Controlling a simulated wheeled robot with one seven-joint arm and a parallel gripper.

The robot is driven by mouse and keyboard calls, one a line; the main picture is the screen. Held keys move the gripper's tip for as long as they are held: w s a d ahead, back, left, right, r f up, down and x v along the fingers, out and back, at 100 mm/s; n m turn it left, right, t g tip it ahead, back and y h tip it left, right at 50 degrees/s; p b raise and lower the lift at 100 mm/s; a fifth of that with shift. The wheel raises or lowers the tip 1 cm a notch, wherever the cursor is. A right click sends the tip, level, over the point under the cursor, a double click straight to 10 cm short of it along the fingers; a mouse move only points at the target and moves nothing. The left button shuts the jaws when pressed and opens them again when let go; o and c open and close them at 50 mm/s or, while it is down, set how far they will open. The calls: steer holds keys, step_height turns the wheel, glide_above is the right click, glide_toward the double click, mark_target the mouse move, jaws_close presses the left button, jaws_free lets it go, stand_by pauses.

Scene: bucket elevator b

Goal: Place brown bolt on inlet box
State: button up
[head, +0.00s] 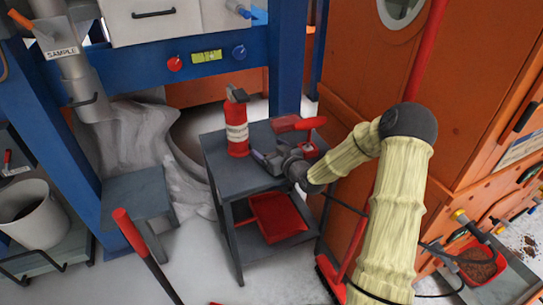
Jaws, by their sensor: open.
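My gripper (266,158) is over the top of a small grey side table (222,166), at the end of my cream-sleeved arm. It is open, and its fingers point left toward the red bottle. The picture is too small to tell whether the fingers touch anything. I cannot make out a brown bolt; it may be hidden by the gripper or too small to see. No part is labelled as the inlet box, so I cannot tell which one it is.
A red dustpan (278,217) lies on the lower shelf. A blue frame (287,60) stands behind, an orange cabinet (477,75) at right. A white bucket (33,222) is at left.

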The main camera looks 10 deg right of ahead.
steer(key=c, duration=1.1)
steer(key=shift+s+r+p, duration=0.1)
steer(key=shift+r+p, duration=0.25)
steer(key=shift+r, duration=0.05)
steer(key=f+v, duration=0.1)
steer(key=v, duration=0.5)
steer(key=f+v, duration=0.1)
steer(key=v, duration=0.4)
steer(key=f+v, duration=0.1)
steer(key=v, duration=0.5)
steer(key=shift+s+d, duration=0.35)
steer(key=shift+s, duration=0.1)
steer(key=shift+c, duration=0.2)
